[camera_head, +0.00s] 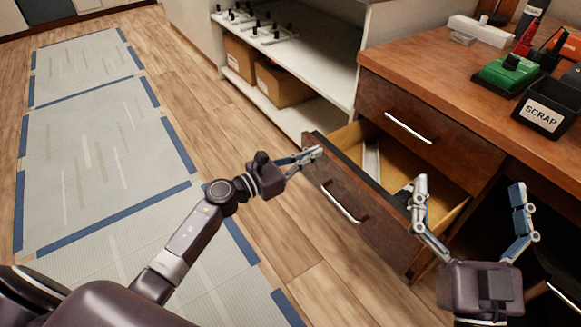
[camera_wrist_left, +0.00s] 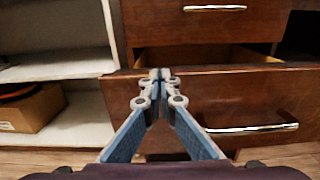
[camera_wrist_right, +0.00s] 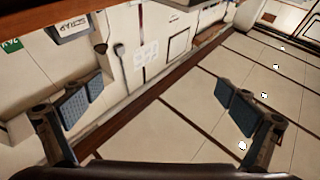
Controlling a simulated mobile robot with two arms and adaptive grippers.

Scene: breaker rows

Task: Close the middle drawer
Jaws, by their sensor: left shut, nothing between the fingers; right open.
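The middle drawer (camera_head: 362,222) is pulled out of the wooden desk below a shut upper drawer. Its brown front has a silver bar handle (camera_head: 340,203), and its interior shows light wood with a few items. In the left wrist view its front (camera_wrist_left: 225,98) spans the right half. My left gripper (camera_head: 316,153) is shut and empty at the top left corner of the drawer front; I cannot tell whether the tips touch it. The tips also show in the left wrist view (camera_wrist_left: 161,74). My right gripper (camera_head: 469,188) is open and empty, partly in front of the drawer's right side.
The upper drawer (camera_head: 440,135) is shut. The desktop holds a black SCRAP bin (camera_head: 543,115) and a green item (camera_head: 507,72). A white shelf (camera_head: 318,60) with cardboard boxes (camera_head: 283,85) stands left of the desk. The wooden floor in front is clear, with grey mats (camera_head: 100,140) further left.

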